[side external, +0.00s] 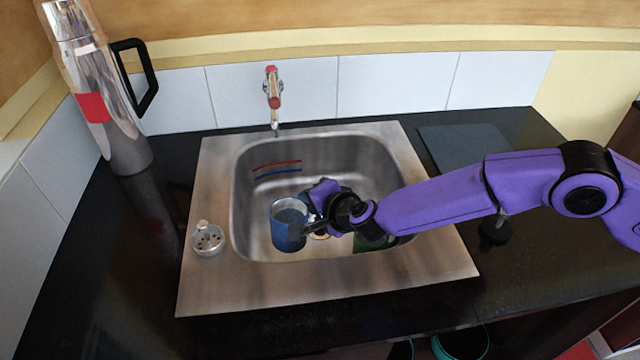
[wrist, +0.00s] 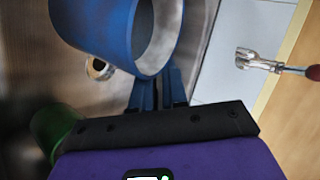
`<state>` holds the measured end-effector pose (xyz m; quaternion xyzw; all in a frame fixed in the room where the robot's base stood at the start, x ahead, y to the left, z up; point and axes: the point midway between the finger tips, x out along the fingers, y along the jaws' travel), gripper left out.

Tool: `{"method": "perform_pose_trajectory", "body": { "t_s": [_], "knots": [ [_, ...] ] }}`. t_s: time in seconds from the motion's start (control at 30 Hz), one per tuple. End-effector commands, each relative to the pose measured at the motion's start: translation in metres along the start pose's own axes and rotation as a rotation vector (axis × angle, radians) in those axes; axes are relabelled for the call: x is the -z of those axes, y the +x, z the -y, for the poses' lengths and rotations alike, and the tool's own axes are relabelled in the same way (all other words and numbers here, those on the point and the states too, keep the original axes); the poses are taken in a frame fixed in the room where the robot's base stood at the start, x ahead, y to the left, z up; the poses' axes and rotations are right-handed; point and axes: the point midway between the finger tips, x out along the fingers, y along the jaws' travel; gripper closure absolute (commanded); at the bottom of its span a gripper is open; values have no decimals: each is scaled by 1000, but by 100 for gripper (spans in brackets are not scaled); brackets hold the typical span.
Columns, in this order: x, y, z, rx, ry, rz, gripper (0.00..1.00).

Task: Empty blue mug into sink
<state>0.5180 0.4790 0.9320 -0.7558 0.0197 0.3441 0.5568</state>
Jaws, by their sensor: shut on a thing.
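A blue mug (side external: 287,229) is upright or nearly so over the steel sink (side external: 330,273) in the side view, with its opening facing up. Its pale inside shows, but I cannot tell what is in it. My gripper (side external: 312,228) comes from the right and is shut on the mug's right side. In the wrist view the blue mug (wrist: 100,28) fills the upper left, and the blue fingers of my gripper (wrist: 157,85) meet it just below its rim. The contact point is partly hidden.
A green object (side external: 365,242) sits in the sink's right part, partly behind my arm. A red-handled faucet (side external: 273,95) stands behind the sink. A strainer (side external: 208,239) lies on the left rim. A tall metal flask (side external: 110,100) stands at the left, and a dark board (side external: 465,145) lies at the right.

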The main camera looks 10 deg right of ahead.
Motion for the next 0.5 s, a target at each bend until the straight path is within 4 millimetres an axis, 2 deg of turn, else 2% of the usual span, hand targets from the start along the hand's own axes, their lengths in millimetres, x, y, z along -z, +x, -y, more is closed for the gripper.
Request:
{"method": "perform_pose_trajectory", "body": {
  "t_s": [0.5],
  "knots": [
    [25, 11, 3, -91, 197, 144, 100]
  ]
}}
